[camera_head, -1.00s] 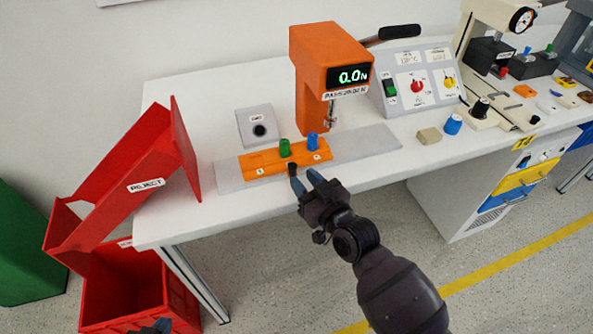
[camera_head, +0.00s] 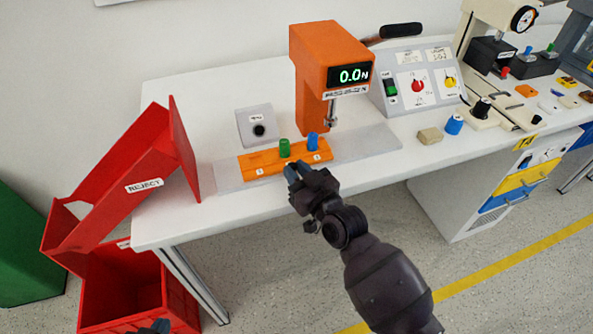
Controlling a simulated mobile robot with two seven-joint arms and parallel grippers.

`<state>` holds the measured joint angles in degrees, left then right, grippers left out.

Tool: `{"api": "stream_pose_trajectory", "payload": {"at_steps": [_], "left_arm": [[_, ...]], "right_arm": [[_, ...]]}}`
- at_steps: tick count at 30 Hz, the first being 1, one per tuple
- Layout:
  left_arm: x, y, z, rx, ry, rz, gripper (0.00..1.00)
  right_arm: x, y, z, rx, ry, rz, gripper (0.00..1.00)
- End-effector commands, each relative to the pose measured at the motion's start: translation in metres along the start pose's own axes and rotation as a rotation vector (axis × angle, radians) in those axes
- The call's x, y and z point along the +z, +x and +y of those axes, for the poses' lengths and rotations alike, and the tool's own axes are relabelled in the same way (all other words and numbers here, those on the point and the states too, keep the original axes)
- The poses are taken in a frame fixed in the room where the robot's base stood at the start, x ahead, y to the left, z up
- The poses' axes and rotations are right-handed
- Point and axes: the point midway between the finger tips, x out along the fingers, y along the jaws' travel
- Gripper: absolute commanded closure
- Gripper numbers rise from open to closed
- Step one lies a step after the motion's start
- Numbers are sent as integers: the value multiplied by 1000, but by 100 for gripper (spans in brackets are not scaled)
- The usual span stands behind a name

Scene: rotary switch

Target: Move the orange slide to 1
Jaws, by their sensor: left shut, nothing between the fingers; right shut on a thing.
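The orange slide (camera_head: 262,162) lies on a grey rail (camera_head: 232,178) near the table's front edge. It carries a green cylinder (camera_head: 284,148) and a blue cylinder (camera_head: 313,141), with a label 1 at its left part and another label at its right. My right gripper (camera_head: 291,172) is at the slide's front edge, below the green cylinder, shut on the slide's black knob, which its fingers hide. My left gripper (camera_head: 160,326) barely shows at the bottom edge, over the red bin, shut and empty.
An orange press (camera_head: 331,65) reading 0.0 N stands behind the rail's middle. A grey button box (camera_head: 257,126) is behind the slide. A red reject chute (camera_head: 120,195) and red bin (camera_head: 120,295) are at left. A beige block (camera_head: 430,135) and blue cylinder (camera_head: 454,124) are at right.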

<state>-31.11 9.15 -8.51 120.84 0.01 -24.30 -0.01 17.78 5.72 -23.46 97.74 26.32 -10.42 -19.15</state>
Motion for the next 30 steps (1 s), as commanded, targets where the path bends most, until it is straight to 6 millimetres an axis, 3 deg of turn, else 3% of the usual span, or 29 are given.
{"api": "stream_pose_trajectory", "payload": {"at_steps": [4, 15, 25, 26, 27, 30], "left_arm": [[-1, 0, 1, -1, -3, 1, 100], [-3, 0, 4, -2, -18, 5, 100], [-2, 0, 3, -1, -13, 4, 100], [-2, 0, 2, -1, -12, 4, 100], [-2, 0, 2, -1, -10, 4, 100], [-2, 0, 1, -1, -6, 3, 100]], "right_arm": [[0, -1, 4, 0, -2, 0, 100], [1, -11, 39, 0, -3, -1, 100], [0, -11, 40, 0, 0, 0, 100], [0, -11, 40, 0, 0, 0, 73], [0, -11, 40, 0, 0, 0, 67], [0, -11, 40, 0, 0, 0, 67]]}}
